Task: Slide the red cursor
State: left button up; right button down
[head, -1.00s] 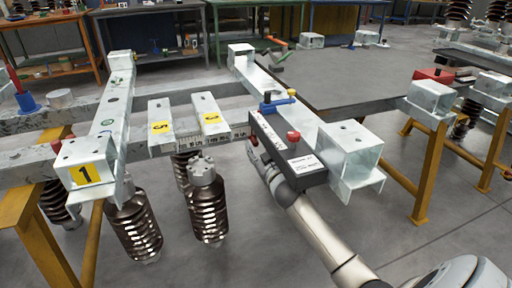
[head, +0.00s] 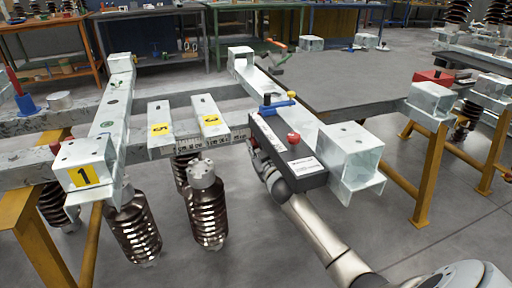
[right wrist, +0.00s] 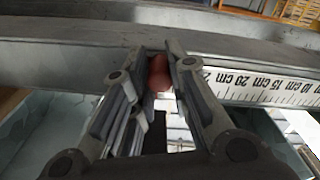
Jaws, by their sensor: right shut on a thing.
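The red cursor (right wrist: 158,72) shows in the right wrist view as a rounded red piece between the fingertips of my right gripper (right wrist: 158,75), which are shut on it. It sits in front of a grey metal beam, just left of a white ruler strip (right wrist: 265,87) marked in cm. In the head view my right gripper (head: 257,158) is beside the left side of a black box, which partly hides it; I cannot make out the cursor there. The ruler (head: 205,138) runs left from the box along the cross beam. My left gripper is not in view.
The black box (head: 282,148) carries a red knob (head: 293,138), a blue lever (head: 275,104) and a white label. Metal beams (head: 350,155) surround my gripper. Brown ribbed insulators (head: 207,210) hang at left. Yellow legs (head: 430,175) stand at right. The floor between is clear.

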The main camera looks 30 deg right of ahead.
jog(key=a, duration=0.2)
jog(key=w+a, duration=0.1)
jog(key=a, duration=0.1)
jog(key=shift+a, duration=0.15)
jog(key=a, duration=0.2)
jog(key=w+a, duration=0.1)
jog(key=a, duration=0.1)
jog(key=shift+b, duration=0.3)
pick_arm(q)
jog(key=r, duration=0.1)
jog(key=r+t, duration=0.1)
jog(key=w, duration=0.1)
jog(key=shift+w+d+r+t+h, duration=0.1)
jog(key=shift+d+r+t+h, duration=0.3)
pick_arm(e)
jog(key=shift+a, duration=0.3)
jog(key=c, duration=1.3)
grip_release()
jog(key=shift+c, duration=0.2)
jog(key=v, duration=1.2)
